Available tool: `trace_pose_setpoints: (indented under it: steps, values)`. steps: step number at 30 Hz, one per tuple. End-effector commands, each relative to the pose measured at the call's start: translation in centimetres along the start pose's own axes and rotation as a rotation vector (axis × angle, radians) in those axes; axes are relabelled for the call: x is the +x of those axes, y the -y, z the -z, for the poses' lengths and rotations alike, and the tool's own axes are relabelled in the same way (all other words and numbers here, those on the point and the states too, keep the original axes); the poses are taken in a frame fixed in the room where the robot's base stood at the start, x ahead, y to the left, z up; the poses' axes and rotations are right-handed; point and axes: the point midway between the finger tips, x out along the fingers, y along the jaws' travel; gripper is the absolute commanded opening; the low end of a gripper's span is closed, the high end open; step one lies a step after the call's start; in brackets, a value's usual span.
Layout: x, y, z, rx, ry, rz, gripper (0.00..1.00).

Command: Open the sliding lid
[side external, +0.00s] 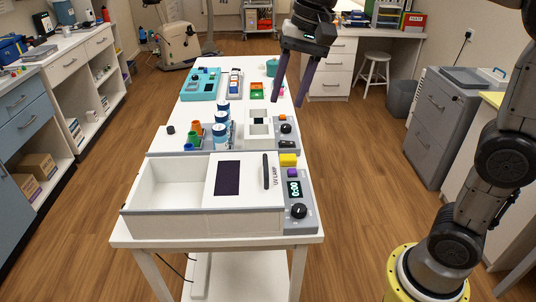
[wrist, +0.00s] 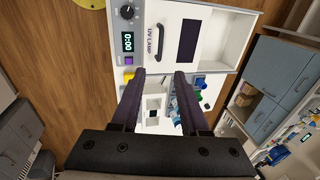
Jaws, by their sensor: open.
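The white UV lamp box (side external: 205,222) stands at the near end of the white table. Its white sliding lid (side external: 259,185) has a dark window and a black bar handle (side external: 266,171). The lid lies over the right part of the box, and the left compartment is uncovered and looks empty. The lid (wrist: 213,22) and handle (wrist: 160,45) also show in the wrist view. My gripper (side external: 288,103) is open and empty, fingers pointing down, higher than the table and apart from the lid. In the wrist view my gripper (wrist: 159,76) shows both fingers spread, with the handle beyond the tips.
A grey control panel (side external: 297,200) with timer and knob adjoins the box's right side. Behind the box stand blue-and-white jars (side external: 221,130), colored cups (side external: 195,130) and a smaller white device (side external: 259,128). A teal case (side external: 200,85) lies farther back. The space above the lid is clear.

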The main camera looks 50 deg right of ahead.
Motion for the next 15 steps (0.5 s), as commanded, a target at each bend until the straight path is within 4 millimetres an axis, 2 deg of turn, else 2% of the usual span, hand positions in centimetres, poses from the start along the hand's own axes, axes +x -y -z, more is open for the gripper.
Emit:
trace_pose_setpoints:
  steps: [3, 11, 15]
  values:
    - [1.7, 0.8, 0.6, -0.002, 0.025, -0.027, 0.45]
    - [4.2, 0.7, 0.5, -0.005, 0.037, -0.041, 0.45]
    - [6.8, 0.5, 0.4, -0.005, 0.039, -0.043, 0.45]
